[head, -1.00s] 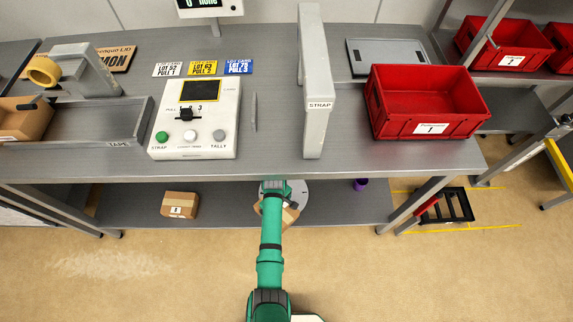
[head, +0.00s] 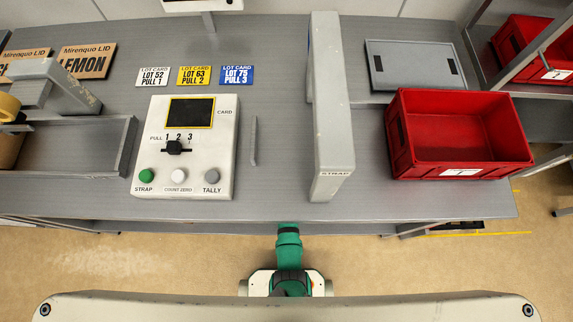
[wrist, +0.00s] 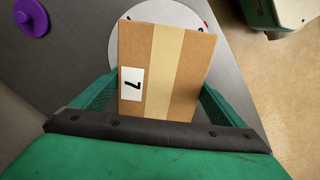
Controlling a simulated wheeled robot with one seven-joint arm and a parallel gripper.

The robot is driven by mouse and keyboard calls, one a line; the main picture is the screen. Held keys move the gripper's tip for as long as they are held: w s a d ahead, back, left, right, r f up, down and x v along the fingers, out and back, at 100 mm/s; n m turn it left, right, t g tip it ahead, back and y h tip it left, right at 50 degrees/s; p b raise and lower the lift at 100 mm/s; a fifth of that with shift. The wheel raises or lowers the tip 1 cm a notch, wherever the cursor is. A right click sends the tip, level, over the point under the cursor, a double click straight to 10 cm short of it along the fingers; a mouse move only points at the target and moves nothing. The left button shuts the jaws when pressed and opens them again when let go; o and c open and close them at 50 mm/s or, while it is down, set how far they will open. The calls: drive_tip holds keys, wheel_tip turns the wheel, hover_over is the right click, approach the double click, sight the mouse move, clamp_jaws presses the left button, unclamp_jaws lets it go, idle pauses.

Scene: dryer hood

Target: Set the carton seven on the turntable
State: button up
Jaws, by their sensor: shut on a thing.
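Carton seven (wrist: 160,70) is a brown box with a tan tape strip and a white label reading 7. It shows in the wrist view between the two green fingers of my gripper (wrist: 155,98), which is shut on it. The turntable (wrist: 185,11) is a pale round disc showing behind the carton's far end. The carton overlaps the disc in this view; I cannot tell whether they touch. In the head view the bench top hides my gripper, the carton and the turntable; only part of my green arm shows.
A purple knob-like thing (wrist: 32,17) is on the grey shelf, left of the disc. On the bench (head: 275,205) stand a control box (head: 215,160), a grey strap arch (head: 330,110) and a red crate (head: 460,150). The bench edge overhangs my arm.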

drive_tip(key=shift+w+f, duration=0.15)
drive_tip(key=shift+w, duration=0.05)
drive_tip(key=shift+s+d+f, duration=0.1)
drive_tip(key=shift+s+f, duration=0.05)
drive_tip(key=shift+f, duration=0.4)
drive_tip(key=shift+s+d+f, duration=0.1)
drive_tip(key=shift+s+f, duration=0.05)
drive_tip(key=shift+f, duration=0.35)
drive_tip(key=shift+a+f, duration=0.1)
drive_tip(key=shift+f, duration=2.05)
drive_tip(key=shift+w, duration=0.15)
drive_tip(key=shift+f, duration=0.15)
drive_tip(key=shift+f, duration=0.2)
